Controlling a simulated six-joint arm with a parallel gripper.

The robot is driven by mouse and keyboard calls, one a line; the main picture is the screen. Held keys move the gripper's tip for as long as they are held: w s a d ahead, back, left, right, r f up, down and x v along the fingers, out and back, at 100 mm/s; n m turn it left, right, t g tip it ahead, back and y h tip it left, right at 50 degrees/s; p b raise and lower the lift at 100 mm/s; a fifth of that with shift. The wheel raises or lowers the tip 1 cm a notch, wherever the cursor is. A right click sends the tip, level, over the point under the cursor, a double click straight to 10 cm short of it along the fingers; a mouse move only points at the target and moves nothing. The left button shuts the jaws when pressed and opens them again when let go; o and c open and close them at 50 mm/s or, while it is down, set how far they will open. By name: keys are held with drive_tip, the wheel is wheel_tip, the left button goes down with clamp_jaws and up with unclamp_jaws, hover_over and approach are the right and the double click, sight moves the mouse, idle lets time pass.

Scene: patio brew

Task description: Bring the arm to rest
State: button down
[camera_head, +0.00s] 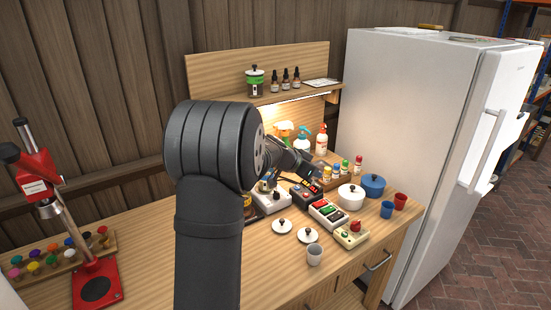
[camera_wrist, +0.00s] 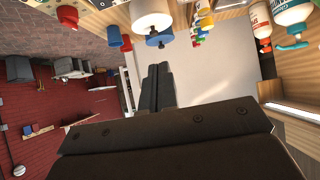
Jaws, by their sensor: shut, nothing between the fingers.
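My arm rises in front of the bench in the head view, and its dark wrist reaches out to the right above the worktop. My gripper (camera_wrist: 158,72) shows in the wrist view with its two dark fingers side by side, shut and empty. In the head view its end is small and partly hidden behind my arm, above the bench (camera_head: 150,277). It appears apart from the things there.
Below and around it are a white pot (camera_head: 350,197), a blue pot (camera_head: 373,185), a red cup (camera_head: 400,201), a grey cup (camera_head: 314,254) and switch boxes (camera_head: 328,213). A white fridge (camera_head: 405,130) stands right; a red press (camera_head: 97,285) stands left.

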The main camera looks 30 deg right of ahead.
drive_tip(key=d+f, duration=0.1)
drive_tip(key=f, duration=0.1)
drive_tip(key=d+f, duration=0.4)
drive_tip(key=shift+f, duration=0.35)
drive_tip(key=shift+a+f, duration=0.15)
drive_tip(key=shift+a, duration=0.45)
drive_tip(key=shift+a+f, duration=0.15)
drive_tip(key=shift+a, duration=0.45)
drive_tip(key=shift+v, duration=3)
